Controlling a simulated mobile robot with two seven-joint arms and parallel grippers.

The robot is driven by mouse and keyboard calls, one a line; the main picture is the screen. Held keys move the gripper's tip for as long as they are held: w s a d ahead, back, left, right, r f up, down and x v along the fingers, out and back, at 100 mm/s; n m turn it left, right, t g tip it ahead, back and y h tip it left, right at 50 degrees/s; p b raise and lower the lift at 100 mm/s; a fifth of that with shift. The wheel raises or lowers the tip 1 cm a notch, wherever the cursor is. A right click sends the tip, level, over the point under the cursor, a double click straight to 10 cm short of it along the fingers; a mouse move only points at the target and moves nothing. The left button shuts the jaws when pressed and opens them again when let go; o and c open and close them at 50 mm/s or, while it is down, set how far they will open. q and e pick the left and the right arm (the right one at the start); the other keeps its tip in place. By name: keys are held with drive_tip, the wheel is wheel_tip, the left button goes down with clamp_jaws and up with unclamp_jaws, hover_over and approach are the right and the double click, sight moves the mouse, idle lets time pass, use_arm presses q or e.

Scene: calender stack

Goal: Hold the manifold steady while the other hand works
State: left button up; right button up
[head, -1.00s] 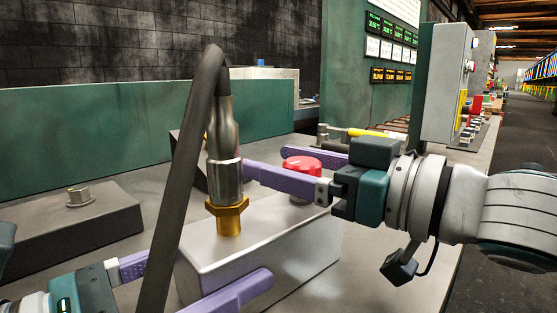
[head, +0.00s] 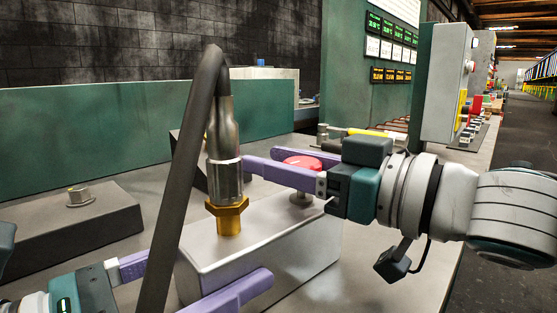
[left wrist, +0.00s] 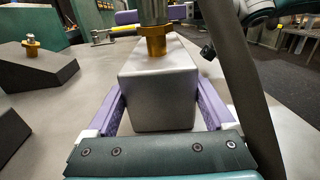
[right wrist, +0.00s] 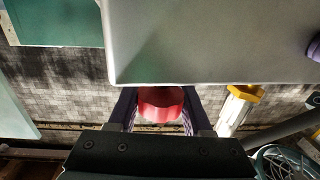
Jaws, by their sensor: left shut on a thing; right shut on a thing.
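The manifold is a grey metal block (head: 290,250) on the bench. My left gripper (left wrist: 161,92) is shut on it, a purple finger against each side; in the head view its far finger is partly hidden by the hose. A brass hex fitting (head: 228,215) rises from the block's top, with a steel coupling (head: 225,140) seated upright on it and a dark hose (head: 180,190) bending down from that. A red round knob (head: 310,162) sits on the block's far end. My right gripper (head: 262,157) is shut on the knob, which also shows between its fingers in the right wrist view (right wrist: 161,103).
A dark block with a hex bolt (head: 80,196) lies at the left. A green wall panel (head: 90,130) runs behind. A yellow-handled tool (head: 370,132) lies on the far bench. The hose hangs close in front of my left gripper. The bench right of the manifold is clear.

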clamp_jaws()
drive_tip(key=shift+s+a+n+g+y, duration=0.15)
drive_tip(key=shift+n+g+y, duration=0.35)
drive_tip(key=shift+n+g, duration=0.35)
drive_tip(key=shift+s+a+n+g+y, duration=0.15)
drive_tip(key=shift+n+g+y, duration=0.45)
drive_tip(key=shift+g, duration=0.45)
drive_tip(key=shift+s+n+g, duration=0.25)
drive_tip(key=shift+n+g, duration=0.6)
drive_tip(key=shift+g, duration=0.55)
drive_tip(key=shift+f+y, duration=0.1)
drive_tip(key=shift+y, duration=0.2)
drive_tip(key=o, duration=1.2)
unclamp_jaws()
drive_tip(key=shift+c, duration=0.2)
drive_tip(key=shift+d, duration=0.2)
drive_tip(key=s+d, duration=0.2)
drive_tip(key=d, duration=0.9)
drive_tip(key=shift+s+d, duration=0.15)
drive_tip(key=shift+d, duration=0.15)
